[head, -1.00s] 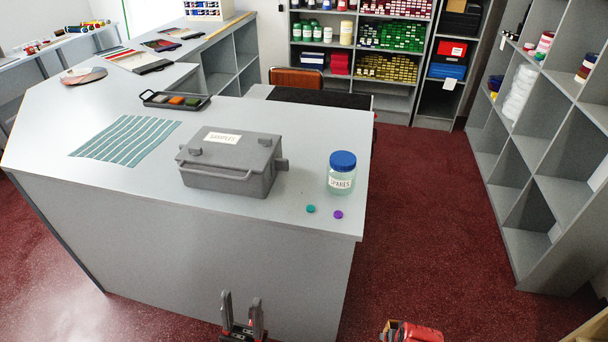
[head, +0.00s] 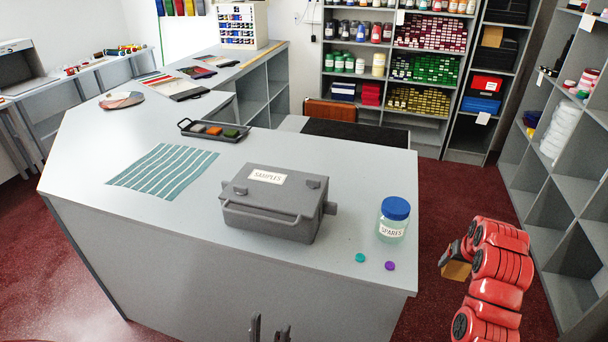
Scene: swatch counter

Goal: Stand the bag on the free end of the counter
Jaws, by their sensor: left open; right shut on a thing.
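The grey counter (head: 300,150) runs from the front right to the back left. My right gripper (head: 451,254) is off the counter's right end, above the red floor, shut on a small tan thing (head: 457,270). This looks like the bag, but my red arm hides part of it and I cannot tell its full shape. My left gripper (head: 269,330) is open and empty at the bottom edge, in front of the counter's front panel; only its finger tips show.
On the counter's near end are a grey SAMPLES case (head: 275,205), a SPARES jar (head: 393,220) with a blue lid, a teal button (head: 360,258) and a purple button (head: 390,266). A striped cloth (head: 163,171) and a black tray (head: 214,130) lie further left. Bare top shows behind the case.

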